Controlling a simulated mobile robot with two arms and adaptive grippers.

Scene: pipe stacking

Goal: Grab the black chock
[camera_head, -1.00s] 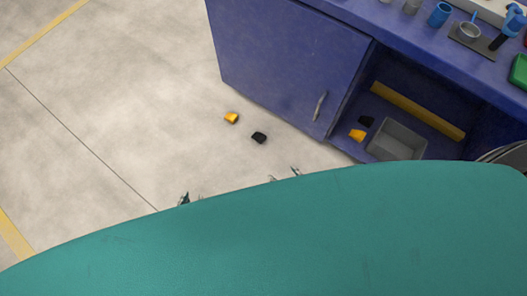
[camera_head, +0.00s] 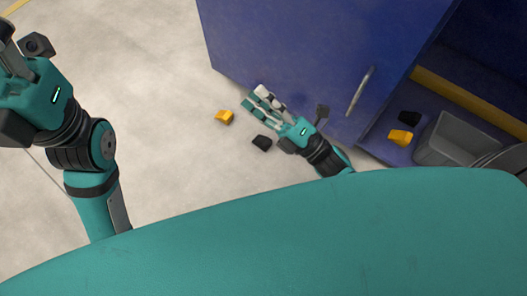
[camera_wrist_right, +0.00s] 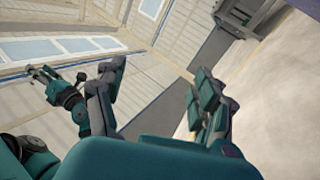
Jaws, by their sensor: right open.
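A black chock (camera_head: 262,143) lies on the pale floor in the head view. A second black chock (camera_head: 409,118) lies inside the blue cabinet. My right gripper (camera_head: 255,97) is open and empty, above and slightly left of the floor chock in the picture, with its wrist to the right of that chock. The right wrist view shows its spread fingers (camera_wrist_right: 158,85) with no chock between them. My left gripper (camera_head: 8,35) is at the upper left, far from the chocks. Its fingertips are cut off by the picture's edge, so I cannot tell its opening.
A yellow chock (camera_head: 224,117) lies on the floor left of the black one. The blue cabinet door (camera_head: 290,50) stands close beyond my right gripper. Inside the cabinet are another yellow chock (camera_head: 400,138), a grey bin (camera_head: 452,140) and a yellow bar (camera_head: 460,97). Open floor lies left.

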